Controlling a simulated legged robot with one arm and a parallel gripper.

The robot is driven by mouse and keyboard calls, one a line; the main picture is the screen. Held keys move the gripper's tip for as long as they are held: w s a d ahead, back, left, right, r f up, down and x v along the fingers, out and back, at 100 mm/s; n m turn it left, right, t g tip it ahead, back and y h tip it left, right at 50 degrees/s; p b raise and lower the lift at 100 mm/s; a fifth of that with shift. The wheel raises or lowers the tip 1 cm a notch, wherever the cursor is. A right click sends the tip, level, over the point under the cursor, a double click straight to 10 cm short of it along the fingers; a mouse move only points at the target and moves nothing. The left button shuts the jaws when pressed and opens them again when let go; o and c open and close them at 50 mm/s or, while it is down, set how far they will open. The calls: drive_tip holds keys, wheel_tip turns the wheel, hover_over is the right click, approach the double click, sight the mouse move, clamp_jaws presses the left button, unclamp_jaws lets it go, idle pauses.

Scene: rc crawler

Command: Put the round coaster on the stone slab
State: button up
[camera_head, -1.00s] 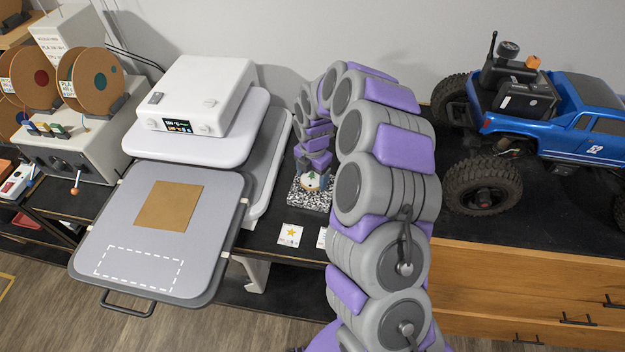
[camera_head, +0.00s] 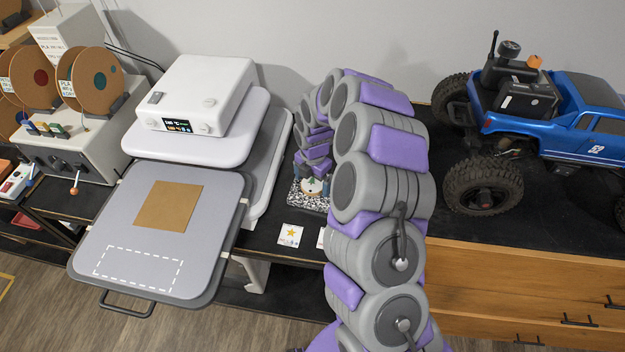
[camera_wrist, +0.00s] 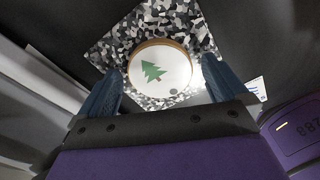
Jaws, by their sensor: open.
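The round coaster (camera_wrist: 160,70) is white with a green tree and a tan rim. In the wrist view it lies on the speckled black-and-white stone slab (camera_wrist: 112,50), within the slab's outline. My gripper (camera_wrist: 163,85) is open, with one blue fingertip on each side of the coaster; a gap shows on both sides. In the head view the coaster (camera_head: 312,186) and slab (camera_head: 300,203) show partly below my gripper (camera_head: 313,172). My arm hides the slab's right part.
A heat press with a grey plate (camera_head: 225,215) and a square brown sheet stands at left. A star card (camera_head: 290,235) lies in front of the slab. A blue truck (camera_head: 580,125) stands at right. The wall is close behind.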

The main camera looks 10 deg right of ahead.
sight(313, 183)
drive_tip(key=shift+r, duration=0.1)
wheel_tip(313, 183, up, 12)
drive_tip(key=p, duration=0.1)
idle(0.4)
idle(0.4)
